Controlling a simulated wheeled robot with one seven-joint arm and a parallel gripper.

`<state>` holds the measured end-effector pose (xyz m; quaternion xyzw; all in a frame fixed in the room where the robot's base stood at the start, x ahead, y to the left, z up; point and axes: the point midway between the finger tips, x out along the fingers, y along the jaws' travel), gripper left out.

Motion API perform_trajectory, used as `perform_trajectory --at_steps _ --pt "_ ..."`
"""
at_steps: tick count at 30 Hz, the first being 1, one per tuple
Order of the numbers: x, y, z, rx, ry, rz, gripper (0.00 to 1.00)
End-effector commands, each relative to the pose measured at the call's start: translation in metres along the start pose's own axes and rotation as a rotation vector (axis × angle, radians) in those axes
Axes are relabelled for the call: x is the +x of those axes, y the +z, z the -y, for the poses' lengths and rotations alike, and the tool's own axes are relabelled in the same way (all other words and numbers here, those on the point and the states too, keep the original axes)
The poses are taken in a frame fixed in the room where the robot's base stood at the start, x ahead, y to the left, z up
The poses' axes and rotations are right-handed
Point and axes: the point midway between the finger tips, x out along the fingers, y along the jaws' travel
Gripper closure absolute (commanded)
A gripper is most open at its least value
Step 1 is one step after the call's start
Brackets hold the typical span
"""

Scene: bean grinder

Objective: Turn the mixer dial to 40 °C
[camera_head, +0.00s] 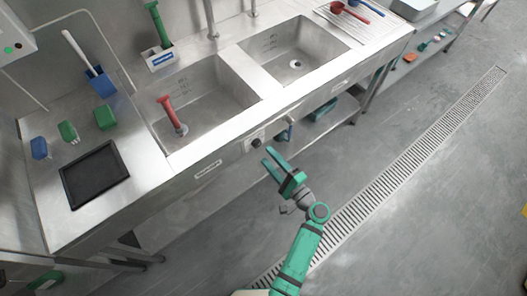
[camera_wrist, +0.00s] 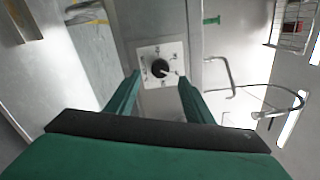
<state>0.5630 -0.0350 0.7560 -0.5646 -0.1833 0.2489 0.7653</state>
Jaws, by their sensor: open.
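The mixer dial (camera_head: 255,143) is a small dark round knob on a light plate on the front face of the steel sink unit. In the wrist view the black knob (camera_wrist: 160,68) sits in the middle of a white square plate (camera_wrist: 147,78) with markings around it, too small to read. A light pointer mark shows on the knob. My green gripper (camera_head: 268,156) is open and empty, in front of the unit and close to the dial. In the wrist view its two fingers (camera_wrist: 158,82) stand either side of the dial plate, apart from the knob.
A tap-like handle (camera_head: 291,120) sticks out right of the dial. The double sink (camera_head: 205,97) holds a red-handled tool (camera_head: 170,110). A black tray (camera_head: 94,174) and green and blue brushes lie on the left counter. Open grey floor (camera_head: 420,210) lies to the right.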

Motion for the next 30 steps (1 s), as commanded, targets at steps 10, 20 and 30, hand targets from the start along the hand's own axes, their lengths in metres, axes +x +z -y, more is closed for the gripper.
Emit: perform_trajectory --at_steps 10,20,30 --pt "-0.050 0.000 -0.001 0.000 0.001 -0.001 0.52" --pt "-0.057 0.000 -0.001 0.001 0.001 0.000 0.52" --pt "-0.057 0.000 -0.001 0.001 0.001 -0.001 0.52"
